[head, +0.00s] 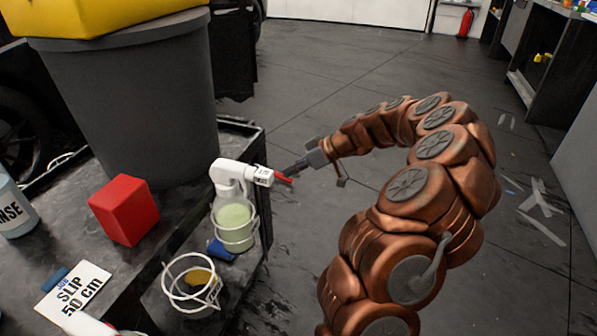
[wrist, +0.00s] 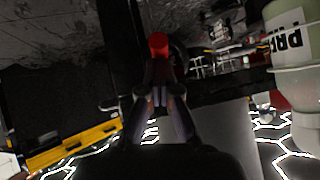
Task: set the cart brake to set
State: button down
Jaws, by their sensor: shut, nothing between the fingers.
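A red-tipped part (head: 284,179), perhaps the brake lever, shows just beyond the cart's right edge in the head view. It lies beside the nozzle of a white spray head. A red end (wrist: 158,45) also shows straight ahead of the fingers in the wrist view. My gripper (head: 290,171) is at the red part in the head view, with its fingers shut and empty. I cannot tell whether they touch it. The fingers also show in the wrist view (wrist: 159,88). The dark cart (head: 130,272) is at the left. The brake's setting cannot be read.
A spray bottle (head: 234,213) with pale green liquid stands in a wire ring close to my gripper. A red block (head: 124,210), a job slip (head: 73,297) and a rinse bottle (head: 12,208) are on the cart. A grey bin (head: 135,100) stands behind. Open floor lies right.

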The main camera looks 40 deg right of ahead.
jog(key=shift+f+b, duration=1.3)
jog(key=shift+f, duration=0.1)
jog(key=shift+a+f, duration=0.1)
jog(key=shift+f, duration=0.2)
notch_tip(320, 180, up, 4)
jog(key=d, duration=0.2)
jog(key=p, duration=0.3)
send_near(292, 179)
jog(key=shift+s+d+r, duration=0.2)
jog(key=shift+s+d, duration=0.2)
jog(key=shift+d, duration=0.4)
jog(key=shift+s+d+r, duration=0.2)
jog(key=shift+s+d, duration=0.15)
jog(key=shift+d, duration=0.4)
jog(key=shift+r, duration=0.1)
